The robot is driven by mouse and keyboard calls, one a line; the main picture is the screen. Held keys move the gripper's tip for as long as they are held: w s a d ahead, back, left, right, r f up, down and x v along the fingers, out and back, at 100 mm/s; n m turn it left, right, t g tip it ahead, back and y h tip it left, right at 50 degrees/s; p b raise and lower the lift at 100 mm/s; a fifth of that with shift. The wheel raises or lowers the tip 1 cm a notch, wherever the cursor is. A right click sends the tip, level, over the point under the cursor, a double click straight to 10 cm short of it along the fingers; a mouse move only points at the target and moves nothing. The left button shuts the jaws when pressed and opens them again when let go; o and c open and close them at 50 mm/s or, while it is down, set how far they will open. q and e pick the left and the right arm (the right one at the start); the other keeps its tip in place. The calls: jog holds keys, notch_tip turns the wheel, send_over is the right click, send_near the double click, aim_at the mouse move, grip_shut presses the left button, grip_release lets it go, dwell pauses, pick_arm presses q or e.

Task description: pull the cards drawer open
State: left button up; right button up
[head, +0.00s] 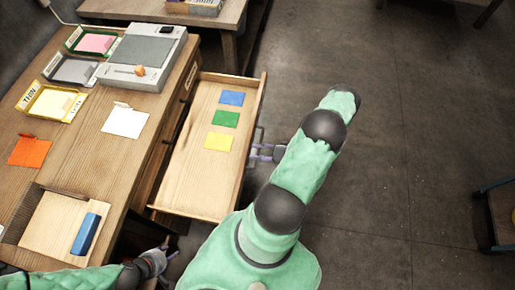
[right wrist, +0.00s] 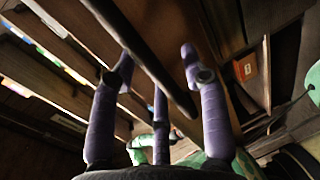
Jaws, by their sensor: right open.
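The cards drawer (head: 195,195) stands pulled out from the desk's right side in the head view. Blue (head: 231,98), green (head: 225,119) and yellow (head: 219,141) cards lie inside it. My right gripper (head: 262,152) is at the outer side of the drawer front, by its handle (head: 257,138), partly hidden by my arm. In the right wrist view its purple fingers (right wrist: 156,62) are spread on both sides of the dark handle bar (right wrist: 140,55). My left gripper (head: 160,262) is low beside the desk edge, apart from the drawer; its finger opening is unclear.
The wooden desk (head: 80,160) holds paper trays (head: 52,103), a grey-topped device (head: 143,55), a white sheet (head: 125,121) and an orange card (head: 29,151). A blue block (head: 85,233) lies in a recess at the front. The floor (head: 400,130) to the right is mostly clear.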

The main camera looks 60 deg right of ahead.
jog(key=v, duration=1.2)
dwell(0.4)
